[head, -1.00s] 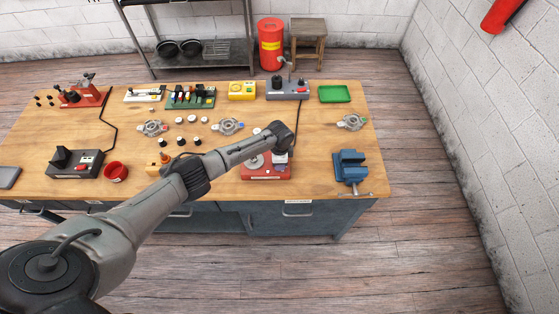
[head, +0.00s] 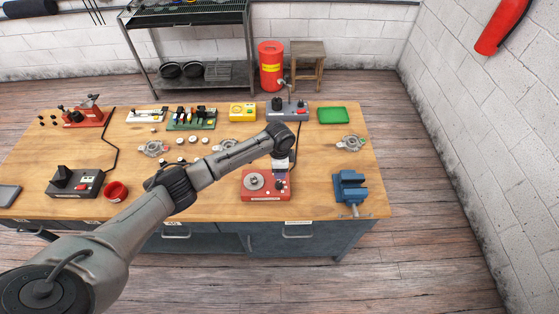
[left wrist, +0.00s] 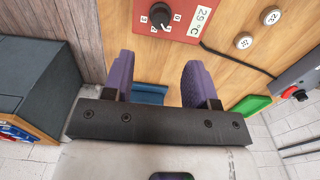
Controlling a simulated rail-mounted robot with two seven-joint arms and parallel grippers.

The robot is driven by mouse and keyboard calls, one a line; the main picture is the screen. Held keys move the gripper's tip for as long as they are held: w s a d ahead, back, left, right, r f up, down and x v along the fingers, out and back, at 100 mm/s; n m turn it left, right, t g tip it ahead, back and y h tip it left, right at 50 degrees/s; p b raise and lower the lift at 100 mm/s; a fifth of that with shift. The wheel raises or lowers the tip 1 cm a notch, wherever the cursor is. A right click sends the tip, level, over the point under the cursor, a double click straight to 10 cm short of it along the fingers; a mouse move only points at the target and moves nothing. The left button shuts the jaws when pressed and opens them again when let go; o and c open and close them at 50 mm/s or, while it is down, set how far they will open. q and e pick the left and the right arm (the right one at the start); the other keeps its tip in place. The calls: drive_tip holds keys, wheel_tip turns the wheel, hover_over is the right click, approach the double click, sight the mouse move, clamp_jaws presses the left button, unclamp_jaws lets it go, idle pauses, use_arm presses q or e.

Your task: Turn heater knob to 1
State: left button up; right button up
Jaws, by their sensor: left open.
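The heater is a red box (head: 266,197) near the table's front edge, with a round metal plate (head: 254,181) on its top left. In the left wrist view the red panel (left wrist: 188,36) has a black knob (left wrist: 160,16) with numbers around it and a display (left wrist: 202,20) reading 29 °C. I cannot surely tell which number the knob points to. My left gripper (left wrist: 159,60) is open and empty; its purple fingers are apart from the knob, which shows beyond their tips. In the head view the hand hangs over the box's right side. My right gripper is not in view.
A blue vise (head: 350,187) stands to the right of the heater. Metal alternator parts (head: 351,143), a grey box with a red button (head: 287,111) and a green tray (head: 333,115) lie farther back. A red cup (head: 116,191) is at the left.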

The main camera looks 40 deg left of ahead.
use_arm(q)
drive_tip(key=shift+r, duration=1.95)
